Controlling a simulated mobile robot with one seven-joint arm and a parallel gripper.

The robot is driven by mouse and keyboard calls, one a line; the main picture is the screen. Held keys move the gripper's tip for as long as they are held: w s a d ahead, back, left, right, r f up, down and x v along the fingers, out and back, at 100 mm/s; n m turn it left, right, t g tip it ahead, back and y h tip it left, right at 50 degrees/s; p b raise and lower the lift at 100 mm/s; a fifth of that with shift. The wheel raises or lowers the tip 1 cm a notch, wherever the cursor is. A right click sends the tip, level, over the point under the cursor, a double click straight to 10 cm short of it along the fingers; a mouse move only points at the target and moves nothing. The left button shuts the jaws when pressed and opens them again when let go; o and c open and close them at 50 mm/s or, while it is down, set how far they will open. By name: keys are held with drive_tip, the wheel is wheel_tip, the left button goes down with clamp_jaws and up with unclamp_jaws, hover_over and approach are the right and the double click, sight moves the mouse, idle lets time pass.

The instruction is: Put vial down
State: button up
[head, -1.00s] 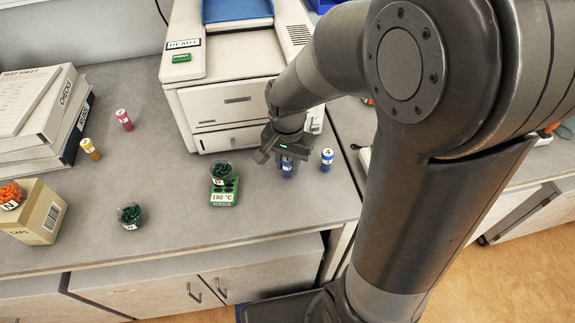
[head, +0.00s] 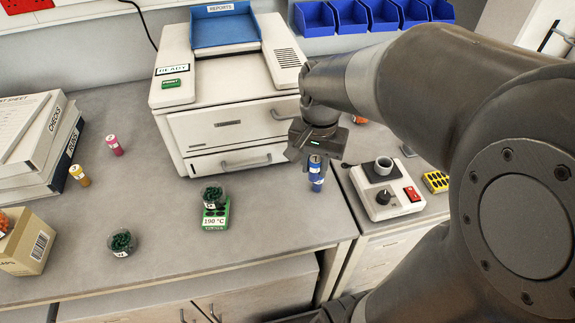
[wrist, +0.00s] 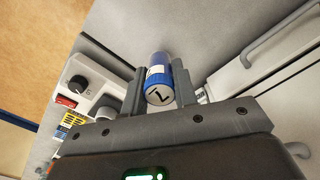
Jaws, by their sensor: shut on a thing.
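My gripper (head: 316,150) points down near the right front part of the bench. It is shut on a blue-capped vial (head: 315,164). In the wrist view, this vial (wrist: 159,88) sits between the two fingers, its blue cap with a black mark facing the camera and its clear body beyond. In the head view, more blue with a white label shows directly below the held vial, and I cannot tell whether it is a second vial. Whether the held vial's base touches the bench is unclear.
A green 190 °C block (head: 215,216) with a cup of green pieces stands left of the gripper. The white printer-like machine (head: 225,125) is behind. A white device with a knob (head: 385,190) is to the right.

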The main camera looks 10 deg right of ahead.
drive_tip(key=w+d+r, duration=0.1)
drive_tip(key=w+d, duration=0.2)
drive_tip(key=d, duration=1.2)
drive_tip(key=w+d+r, duration=0.1)
drive_tip(key=w+d, duration=0.3)
drive_tip(key=d, duration=1.2)
drive_tip(key=w+a+f, duration=0.2)
drive_tip(key=w, duration=0.1)
drive_tip(key=w+a+f, duration=0.2)
drive_tip(key=w, duration=0.1)
drive_tip(key=w+a+f, duration=0.2)
drive_tip(key=w, duration=0.1)
drive_tip(key=shift+w+a+f, duration=0.1)
drive_tip(key=shift+f, duration=2.25)
drive_tip(key=shift+f, duration=0.1)
drive_tip(key=o, duration=1)
